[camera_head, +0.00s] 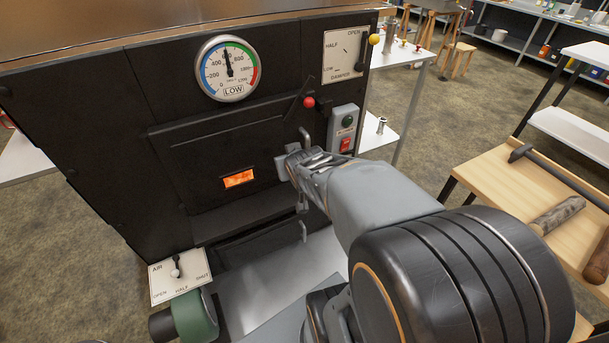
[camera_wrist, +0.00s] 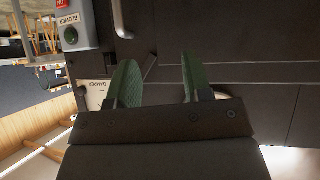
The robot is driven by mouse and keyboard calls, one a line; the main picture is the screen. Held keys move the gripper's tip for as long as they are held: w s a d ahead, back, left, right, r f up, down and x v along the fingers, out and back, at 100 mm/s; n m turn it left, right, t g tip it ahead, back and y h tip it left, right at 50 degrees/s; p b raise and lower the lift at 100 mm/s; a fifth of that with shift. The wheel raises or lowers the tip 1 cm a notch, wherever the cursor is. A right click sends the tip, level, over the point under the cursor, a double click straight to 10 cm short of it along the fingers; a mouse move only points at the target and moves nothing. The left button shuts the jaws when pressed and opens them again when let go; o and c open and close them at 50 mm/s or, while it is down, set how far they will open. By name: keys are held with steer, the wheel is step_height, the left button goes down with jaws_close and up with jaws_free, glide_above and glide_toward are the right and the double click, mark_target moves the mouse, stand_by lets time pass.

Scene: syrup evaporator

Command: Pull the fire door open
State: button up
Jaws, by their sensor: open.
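The fire door (camera_head: 210,150) is a black panel on the front of the dark evaporator, with a small glowing orange window (camera_head: 238,178). It looks shut. A grey upright handle (camera_head: 304,137) shows at its right side, partly hidden behind my gripper. My gripper (camera_head: 288,167) is at the door's right edge, close to this handle. In the wrist view my gripper (camera_wrist: 158,78) has its two green fingers apart, facing the dark front. A bent grey bar (camera_wrist: 120,18) shows just beyond the left finger there. I cannot tell whether any finger touches the handle.
The blower switch box (camera_head: 344,130) and damper plate (camera_head: 346,53) are to the right, the gauge (camera_head: 228,68) above. An air control plate (camera_head: 179,275) is low at left. A wooden bench (camera_head: 490,180) with tools stands right.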

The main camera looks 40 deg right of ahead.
steer(key=w+d+f+m+t+h+b, duration=0.1)
steer(key=d+f+t+b, duration=0.2)
steer(key=d+f+b, duration=0.3)
steer(key=d+f+t+h+b, duration=0.1)
steer(key=d+f+t+b, duration=0.2)
steer(key=f+b, duration=0.45)
steer(key=shift+t, duration=0.5)
steer(key=x, duration=0.9)
steer(key=d+x, duration=0.1)
steer(key=x, duration=0.3)
steer(key=shift+w+d+f, duration=0.2)
steer(key=shift+f, duration=0.2)
jaws_close()
